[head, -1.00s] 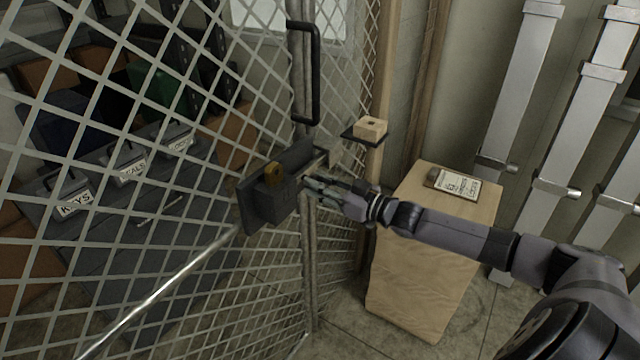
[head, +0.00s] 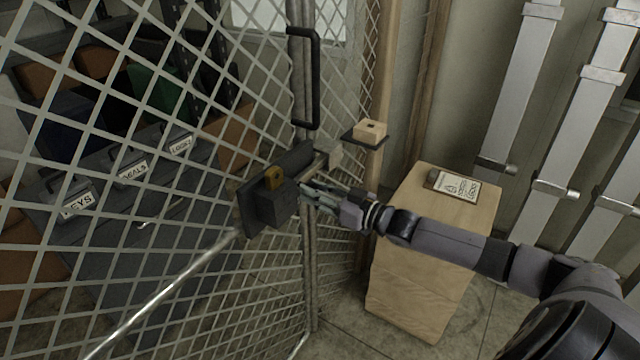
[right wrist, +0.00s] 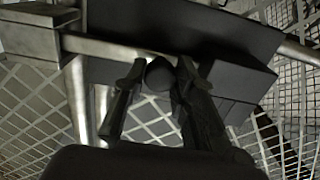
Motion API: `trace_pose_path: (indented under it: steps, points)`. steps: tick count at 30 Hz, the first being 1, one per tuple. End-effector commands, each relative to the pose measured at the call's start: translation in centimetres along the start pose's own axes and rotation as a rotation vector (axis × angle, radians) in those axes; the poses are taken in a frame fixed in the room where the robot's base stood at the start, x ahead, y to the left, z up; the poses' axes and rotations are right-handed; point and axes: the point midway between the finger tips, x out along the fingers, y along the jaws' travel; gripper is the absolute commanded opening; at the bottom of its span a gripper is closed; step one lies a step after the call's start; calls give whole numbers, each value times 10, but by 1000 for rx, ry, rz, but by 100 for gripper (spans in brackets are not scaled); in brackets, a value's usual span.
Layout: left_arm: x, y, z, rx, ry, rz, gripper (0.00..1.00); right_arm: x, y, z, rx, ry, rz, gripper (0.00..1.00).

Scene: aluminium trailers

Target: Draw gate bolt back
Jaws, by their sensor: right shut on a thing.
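The mesh gate (head: 170,200) carries a dark lock plate (head: 248,212) with a dark block and a small brass-coloured piece (head: 274,177) on it. The pale metal bolt bar (head: 318,162) runs to a grey keeper block (head: 329,151) on the right; in the right wrist view the bolt bar (right wrist: 112,48) meets the keeper (right wrist: 30,40) at upper left. My right gripper (head: 306,192) is at the bolt, shut on its dark round knob (right wrist: 159,74), which sits between the fingertips (right wrist: 158,80). The fingers hide the knob in the head view. My left gripper is out of view.
A black pull handle (head: 314,78) stands above the bolt. A small shelf (head: 352,137) holds a wooden block (head: 370,130) at right. A wooden cabinet (head: 420,260) with a clipboard (head: 459,186) stands beside my right arm. Labelled boxes lie behind the mesh.

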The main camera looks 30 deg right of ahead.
Motion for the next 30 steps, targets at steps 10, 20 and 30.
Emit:
trace_pose_path:
  steps: [10, 20, 30]
  points:
    - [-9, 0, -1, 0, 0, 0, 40, -1, -12, 0, 0, -1, 1, 0]
    - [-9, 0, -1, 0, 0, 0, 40, -1, -12, 0, 0, -1, 1, 46]
    - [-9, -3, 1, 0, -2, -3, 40, -1, -13, 0, 2, -1, -1, 46]
